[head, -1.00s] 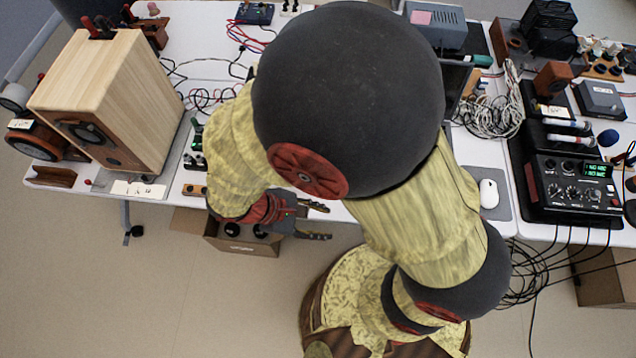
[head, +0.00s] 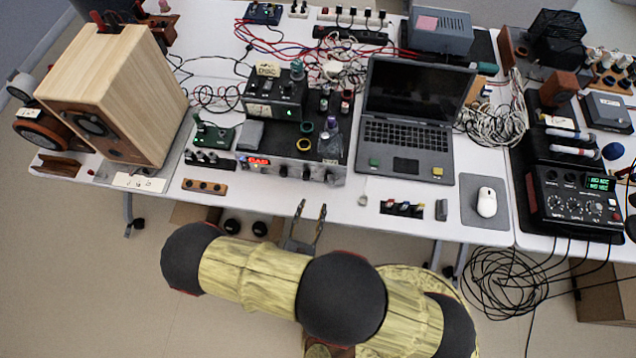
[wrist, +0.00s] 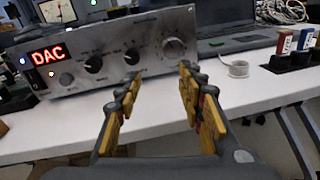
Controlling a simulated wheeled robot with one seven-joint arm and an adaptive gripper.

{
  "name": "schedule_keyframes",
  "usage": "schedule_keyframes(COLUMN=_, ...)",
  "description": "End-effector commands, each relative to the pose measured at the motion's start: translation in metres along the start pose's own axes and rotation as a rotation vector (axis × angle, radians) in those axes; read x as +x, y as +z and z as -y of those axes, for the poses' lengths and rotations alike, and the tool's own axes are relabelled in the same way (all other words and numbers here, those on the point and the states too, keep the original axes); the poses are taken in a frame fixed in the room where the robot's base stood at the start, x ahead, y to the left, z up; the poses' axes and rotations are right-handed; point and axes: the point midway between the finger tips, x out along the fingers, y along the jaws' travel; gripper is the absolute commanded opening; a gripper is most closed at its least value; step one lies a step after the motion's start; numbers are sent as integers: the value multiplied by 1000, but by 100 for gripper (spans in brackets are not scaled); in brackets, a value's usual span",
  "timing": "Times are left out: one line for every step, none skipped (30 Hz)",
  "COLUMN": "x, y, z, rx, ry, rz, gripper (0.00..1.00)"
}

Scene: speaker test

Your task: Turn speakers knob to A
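A silver-fronted amplifier (head: 290,169) stands near the table's front edge in the head view. In the wrist view the amplifier front (wrist: 110,55) shows a red "DAC" display (wrist: 53,53) at left, several dark knobs and a larger silver knob (wrist: 174,47) at right. The knob labels are too small to read, so I cannot tell which one is for the speakers. My gripper (head: 308,214) is open and empty in front of the table edge, pointing at the amplifier. In the wrist view its fingers (wrist: 158,90) are apart, below and in front of the panel, touching no knob.
A laptop (head: 408,130) stands right of the amplifier, with a mouse (head: 487,203) farther right. A wooden speaker (head: 120,95) stands at left. Small devices and bottles sit on the amplifier. The table edge (wrist: 60,142) lies under my gripper. The floor in front is mostly clear.

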Motion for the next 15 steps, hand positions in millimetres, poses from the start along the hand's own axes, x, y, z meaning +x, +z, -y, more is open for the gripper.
schedule_keyframes(x=0, y=0, z=-16, rx=31, ry=46, rz=2, gripper=39)
schedule_keyframes(x=-1, y=0, z=-25, rx=48, ry=73, rz=4, gripper=39)
schedule_keyframes(x=-1, y=1, z=-34, rx=71, ry=104, rz=7, gripper=39)
schedule_keyframes(x=-2, y=3, z=-39, rx=86, ry=125, rz=12, gripper=39)
schedule_keyframes(x=-2, y=5, z=-42, rx=102, ry=136, rz=17, gripper=39)
schedule_keyframes(x=-2, y=8, z=-42, rx=117, ry=137, rz=25, gripper=39)
schedule_keyframes(x=-1, y=8, z=-42, rx=124, ry=136, rz=26, gripper=39)
schedule_keyframes(x=1, y=8, z=-42, rx=128, ry=135, rz=25, gripper=39)
schedule_keyframes(x=3, y=8, z=-42, rx=131, ry=133, rz=25, gripper=39)
schedule_keyframes(x=6, y=8, z=-42, rx=131, ry=131, rz=25, gripper=39)
schedule_keyframes(x=8, y=8, z=-42, rx=131, ry=131, rz=24, gripper=39)
schedule_keyframes(x=12, y=8, z=-42, rx=131, ry=130, rz=24, gripper=39)
schedule_keyframes(x=16, y=8, z=-42, rx=130, ry=128, rz=24, gripper=39)
schedule_keyframes(x=20, y=8, z=-43, rx=130, ry=129, rz=24, gripper=39)
schedule_keyframes(x=25, y=8, z=-43, rx=130, ry=128, rz=25, gripper=39)
